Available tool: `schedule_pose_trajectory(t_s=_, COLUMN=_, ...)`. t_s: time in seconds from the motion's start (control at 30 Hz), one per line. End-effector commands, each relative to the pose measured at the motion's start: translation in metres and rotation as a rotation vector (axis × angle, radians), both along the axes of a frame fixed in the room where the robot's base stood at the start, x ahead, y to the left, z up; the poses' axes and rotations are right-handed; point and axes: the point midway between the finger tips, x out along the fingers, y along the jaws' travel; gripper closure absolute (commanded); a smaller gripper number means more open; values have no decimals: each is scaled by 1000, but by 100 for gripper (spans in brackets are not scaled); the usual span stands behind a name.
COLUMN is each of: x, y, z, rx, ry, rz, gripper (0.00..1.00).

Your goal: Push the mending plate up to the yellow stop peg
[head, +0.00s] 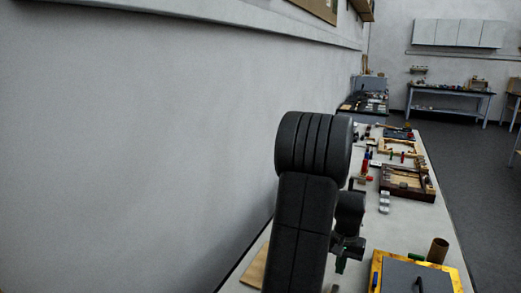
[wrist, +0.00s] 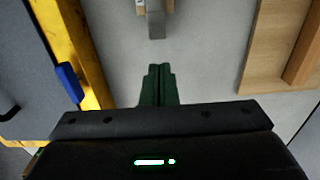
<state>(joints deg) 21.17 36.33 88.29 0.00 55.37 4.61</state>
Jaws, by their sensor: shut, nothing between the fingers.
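My gripper (head: 341,265) is low over the pale bench in the head view, partly hidden by my arm. Its green fingers (wrist: 158,85) are together and empty in the wrist view, over bare bench. A small silver-grey piece (head: 384,202) lies farther along the bench in the head view, apart from my gripper; it may be the mending plate, but it is too small to be sure. The wrist view shows a grey metal piece (wrist: 156,24) at the top edge, beyond the fingertips and cut off; I cannot tell what it is. I cannot make out a yellow stop peg.
A yellow-framed grey panel (head: 458,281) with a blue tab (wrist: 68,82) lies beside my gripper. A brown cylinder (head: 438,250) stands at its far edge. A wooden board (wrist: 262,86) is on the other side. A dark wooden tray (head: 407,184) lies farther off. The wall is left.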

Motion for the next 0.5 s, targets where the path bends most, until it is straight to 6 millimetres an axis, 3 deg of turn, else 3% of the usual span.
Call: schedule_pose_trajectory(t_s=0.5, x=0, y=0, z=-11, rx=0, ry=1, rz=0, gripper=100)
